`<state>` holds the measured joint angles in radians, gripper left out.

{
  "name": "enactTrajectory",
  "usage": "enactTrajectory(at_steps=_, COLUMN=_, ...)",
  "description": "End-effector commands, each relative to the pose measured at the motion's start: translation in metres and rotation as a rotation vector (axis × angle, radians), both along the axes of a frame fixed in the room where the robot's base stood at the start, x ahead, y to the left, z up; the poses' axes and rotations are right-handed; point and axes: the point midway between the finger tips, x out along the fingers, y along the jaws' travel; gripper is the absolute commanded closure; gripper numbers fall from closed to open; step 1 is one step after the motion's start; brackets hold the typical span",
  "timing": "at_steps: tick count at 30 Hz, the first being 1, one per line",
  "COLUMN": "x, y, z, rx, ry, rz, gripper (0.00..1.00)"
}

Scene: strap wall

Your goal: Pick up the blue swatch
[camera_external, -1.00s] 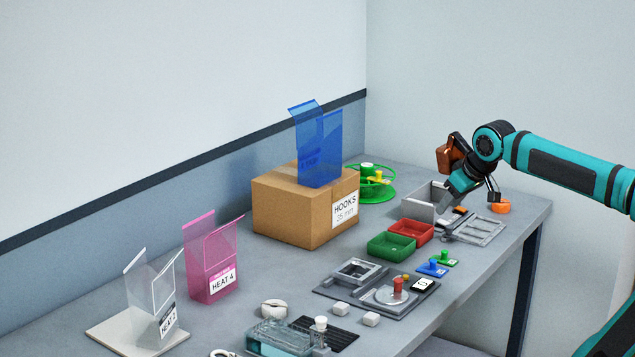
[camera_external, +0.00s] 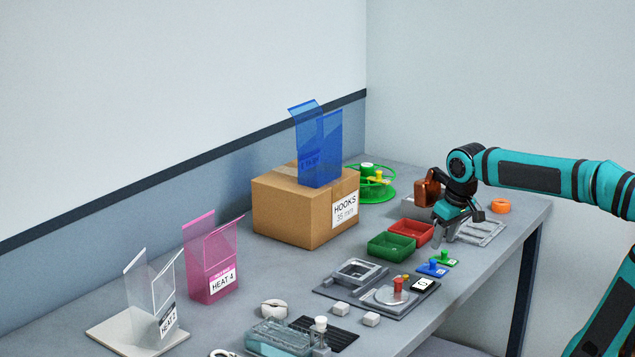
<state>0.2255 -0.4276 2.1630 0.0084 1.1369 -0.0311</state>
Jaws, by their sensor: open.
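The blue swatch (camera_external: 432,269) is a small flat blue piece with an upright knob, lying on the table near its front edge. A similar green piece (camera_external: 445,259) lies just beyond it, close by. My gripper (camera_external: 449,231) is open, pointing down above the table behind the two pieces, beside the red tray. It is apart from the blue swatch and I see nothing held in it. Part of the metal frame behind it is hidden by the gripper.
Red (camera_external: 411,231) and green (camera_external: 391,246) trays stand left of the blue swatch. A tall blue translucent holder (camera_external: 320,150) stands on the cardboard box (camera_external: 285,213).

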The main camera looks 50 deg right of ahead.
Motion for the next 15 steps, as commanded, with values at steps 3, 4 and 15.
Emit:
enactTrajectory(at_steps=3, x=0.004, y=-0.001, z=-0.013, rx=0.000, ry=0.001, rz=0.000, gripper=0.57)
enactTrajectory(at_steps=4, x=0.004, y=-0.001, z=-0.015, rx=0.000, ry=0.001, rz=0.000, gripper=0.57)
enactTrajectory(at_steps=15, x=0.015, y=0.003, z=-0.047, rx=0.000, ry=0.002, rz=0.002, gripper=0.57)
